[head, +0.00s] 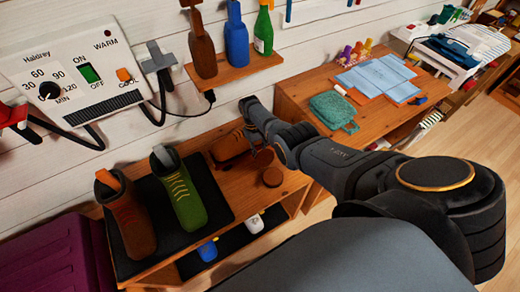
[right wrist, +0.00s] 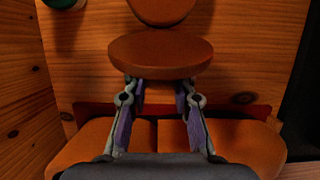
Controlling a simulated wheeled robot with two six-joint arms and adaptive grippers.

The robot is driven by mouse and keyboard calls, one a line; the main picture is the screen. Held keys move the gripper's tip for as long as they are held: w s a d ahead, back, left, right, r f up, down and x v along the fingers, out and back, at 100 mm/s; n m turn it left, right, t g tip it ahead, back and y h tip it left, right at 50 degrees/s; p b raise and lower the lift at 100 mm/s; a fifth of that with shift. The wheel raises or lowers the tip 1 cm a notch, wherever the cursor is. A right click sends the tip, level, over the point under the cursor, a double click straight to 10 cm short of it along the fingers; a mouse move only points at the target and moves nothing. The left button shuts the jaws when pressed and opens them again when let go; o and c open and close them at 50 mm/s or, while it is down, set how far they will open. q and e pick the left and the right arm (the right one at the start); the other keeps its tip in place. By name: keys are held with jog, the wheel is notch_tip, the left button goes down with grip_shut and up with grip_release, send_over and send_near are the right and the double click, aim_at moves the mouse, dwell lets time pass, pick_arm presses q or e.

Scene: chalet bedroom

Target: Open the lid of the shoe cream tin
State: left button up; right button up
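A round brown tin (head: 272,177) sits on the wooden shelf near its front edge, and a brown disc, likely the tin's base, is cut off at the top of the right wrist view (right wrist: 160,10). A second, larger-looking brown disc, which I take for the lid (right wrist: 160,58), is nearer the wrist camera and apart from the first. My right gripper (right wrist: 160,84) has its fingertips at the near edge of this lid and appears shut on it; the tips are partly hidden. In the head view the gripper is small and dim beside the tin. My left gripper is not in view.
A brown shoe (head: 228,146) lies behind the gripper. Green (head: 180,190) and brown (head: 128,215) shoes stand on a dark mat to the left. A bottle shelf (head: 225,75) hangs above. A teal cloth (head: 334,110) lies on the right-hand table.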

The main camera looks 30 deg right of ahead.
jog(key=o, duration=0.4)
jog(key=shift+s+f, duration=0.1)
notch_tip(320, 180, up, 10)
jog(key=shift+r, duration=0.1)
dwell(0.4)
dwell(0.4)
